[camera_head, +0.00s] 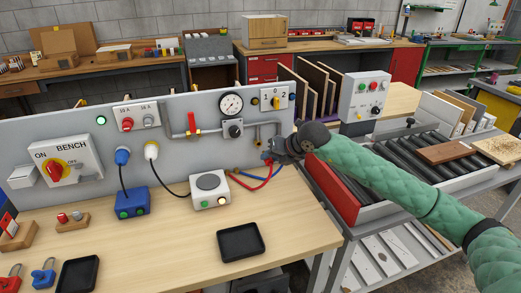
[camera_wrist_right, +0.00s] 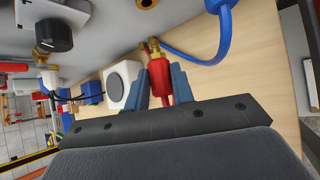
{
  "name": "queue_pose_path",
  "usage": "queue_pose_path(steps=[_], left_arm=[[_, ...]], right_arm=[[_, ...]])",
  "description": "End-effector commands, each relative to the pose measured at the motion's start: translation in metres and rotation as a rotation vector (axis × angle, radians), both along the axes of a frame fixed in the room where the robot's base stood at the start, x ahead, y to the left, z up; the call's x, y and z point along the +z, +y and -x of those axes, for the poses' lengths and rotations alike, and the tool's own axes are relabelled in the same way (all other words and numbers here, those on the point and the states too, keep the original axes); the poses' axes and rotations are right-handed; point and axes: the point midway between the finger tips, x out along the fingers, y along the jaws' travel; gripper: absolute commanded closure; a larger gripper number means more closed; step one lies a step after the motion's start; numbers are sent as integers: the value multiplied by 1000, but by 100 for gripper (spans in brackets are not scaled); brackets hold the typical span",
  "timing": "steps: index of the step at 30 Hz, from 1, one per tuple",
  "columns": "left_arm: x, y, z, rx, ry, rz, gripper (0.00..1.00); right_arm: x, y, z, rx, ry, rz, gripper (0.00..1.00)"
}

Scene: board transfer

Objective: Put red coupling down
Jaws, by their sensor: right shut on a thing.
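The red coupling (camera_wrist_right: 160,78) is between the blue-grey fingers of my right gripper (camera_wrist_right: 160,88) in the right wrist view, with its brass end pointing away from the gripper. In the head view my right gripper (camera_head: 269,157) is shut on it in front of the grey panel, near the pipe's right end. The coupling is mostly hidden there. A red hose (camera_head: 262,184) hangs below the gripper and curves left over the bench. A blue hose (camera_wrist_right: 224,35) runs close by, and a brass fitting shows at the wrist view's top edge. My left gripper is not in view.
The grey panel (camera_head: 210,103) carries a gauge (camera_head: 231,104), valves and switches. A white box with a round top (camera_head: 209,189) and a blue box (camera_head: 132,203) stand on the wooden bench. A black tray (camera_head: 240,242) lies nearer. Bench around the tray's right is clear. A roller conveyor stands right.

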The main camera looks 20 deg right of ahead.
Motion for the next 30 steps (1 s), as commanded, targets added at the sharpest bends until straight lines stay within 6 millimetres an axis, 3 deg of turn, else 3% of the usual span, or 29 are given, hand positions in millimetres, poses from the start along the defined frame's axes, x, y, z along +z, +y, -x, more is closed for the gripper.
queue_pose_path(steps=[16,22,25,30], left_arm=[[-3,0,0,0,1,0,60],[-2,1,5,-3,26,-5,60],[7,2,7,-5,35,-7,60],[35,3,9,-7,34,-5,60]], right_arm=[[0,0,7,-9,-1,1,99],[-10,-12,12,-66,1,0,99],[-9,-23,18,-116,0,2,99],[19,-29,27,-218,-3,-3,99]])
